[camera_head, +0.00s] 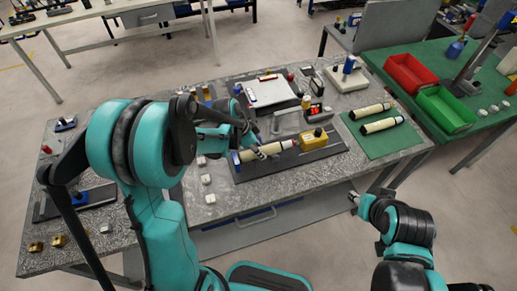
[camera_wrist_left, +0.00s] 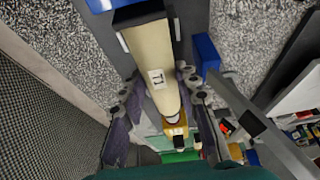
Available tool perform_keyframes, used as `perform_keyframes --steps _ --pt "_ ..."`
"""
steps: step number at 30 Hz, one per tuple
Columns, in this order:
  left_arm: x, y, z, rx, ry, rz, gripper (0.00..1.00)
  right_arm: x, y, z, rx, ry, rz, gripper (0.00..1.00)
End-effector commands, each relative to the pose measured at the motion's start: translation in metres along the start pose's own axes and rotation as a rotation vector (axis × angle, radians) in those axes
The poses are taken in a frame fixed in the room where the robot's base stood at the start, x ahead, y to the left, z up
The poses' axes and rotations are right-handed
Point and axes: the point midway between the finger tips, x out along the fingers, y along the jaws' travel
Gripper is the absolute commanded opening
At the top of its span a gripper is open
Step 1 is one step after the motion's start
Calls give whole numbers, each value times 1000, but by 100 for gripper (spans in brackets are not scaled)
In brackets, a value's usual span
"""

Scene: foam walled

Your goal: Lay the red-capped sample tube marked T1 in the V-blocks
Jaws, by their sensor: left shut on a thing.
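The sample tube (camera_head: 262,152) has a cream body and lies roughly level, with a dark band at its left end. Its T1 label faces the left wrist view (camera_wrist_left: 157,78); a small red end shows at its right in the head view. My left gripper (camera_head: 252,143) is shut around the tube, with fingers on both sides in the wrist view (camera_wrist_left: 163,88). The tube is over a dark base plate (camera_head: 243,174). A blue piece (camera_head: 236,157) is by its left end. I cannot make out the V-blocks clearly or tell whether the tube touches them. My right gripper (camera_head: 355,197) is off the table's front edge.
A yellow box (camera_head: 313,137) stands just right of the tube. Two more cream tubes (camera_head: 370,110) lie on a green mat (camera_head: 402,145). White small blocks (camera_head: 207,180) sit left of the plate. Red (camera_head: 408,72) and green (camera_head: 445,108) bins stand on the right table.

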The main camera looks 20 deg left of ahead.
Motion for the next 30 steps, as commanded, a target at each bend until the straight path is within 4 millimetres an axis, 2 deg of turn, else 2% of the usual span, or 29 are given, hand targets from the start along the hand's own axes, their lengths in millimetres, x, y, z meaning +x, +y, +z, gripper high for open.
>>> perform_keyframes --steps 11,30 --pt "0 0 0 0 1 0 0 0 0 0 0 0 0 40" --pt "12 0 5 0 1 0 0 9 0 7 0 0 0 40"
